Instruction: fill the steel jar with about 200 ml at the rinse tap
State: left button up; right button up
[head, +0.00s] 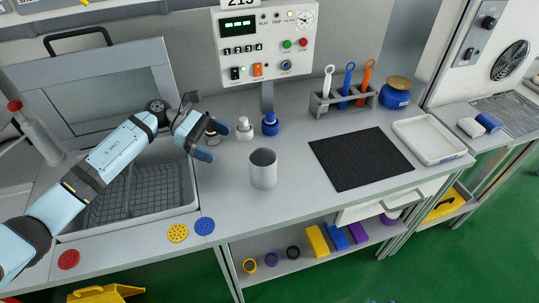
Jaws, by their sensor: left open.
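The steel jar (263,170) is a plain grey, open-topped cylinder standing upright on the grey bench, right of the sink. Its contents cannot be made out. My left gripper (205,130) is open above the bench by the sink's right edge, left of the jar and apart from it. A grey post with a red top (38,135) stands at the sink's left back; it may be the rinse tap, but no spout or running water is clear. The sink (190,208) has a mesh bottom, partly hidden by my left arm. My right gripper is out of view.
Small bottles with white (244,128) and blue (270,124) tops stand behind the jar. A black mat (360,160) and a white tray (428,138) lie to the right. Yellow (178,233) and blue (204,226) discs lie at the front edge.

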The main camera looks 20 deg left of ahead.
aim_at(259, 168)
pick_arm(q)
jog(key=d, duration=0.2)
jog(key=s+d+f, duration=0.1)
jog(key=d, duration=0.1)
jog(key=shift+p, duration=0.4)
jog(key=x, duration=0.4)
jog(key=shift+a+f, duration=0.1)
jog(key=shift+d+f+p, duration=0.2)
jog(key=shift+d+p, duration=0.15)
jog(key=shift+d, duration=0.05)
jog(key=p+x, duration=0.1)
jog(key=x, duration=0.2)
jog(key=shift+s+d+f, duration=0.15)
jog(key=shift+d+f, duration=0.4)
jog(key=shift+d, duration=0.2)
jog(key=c, duration=1)
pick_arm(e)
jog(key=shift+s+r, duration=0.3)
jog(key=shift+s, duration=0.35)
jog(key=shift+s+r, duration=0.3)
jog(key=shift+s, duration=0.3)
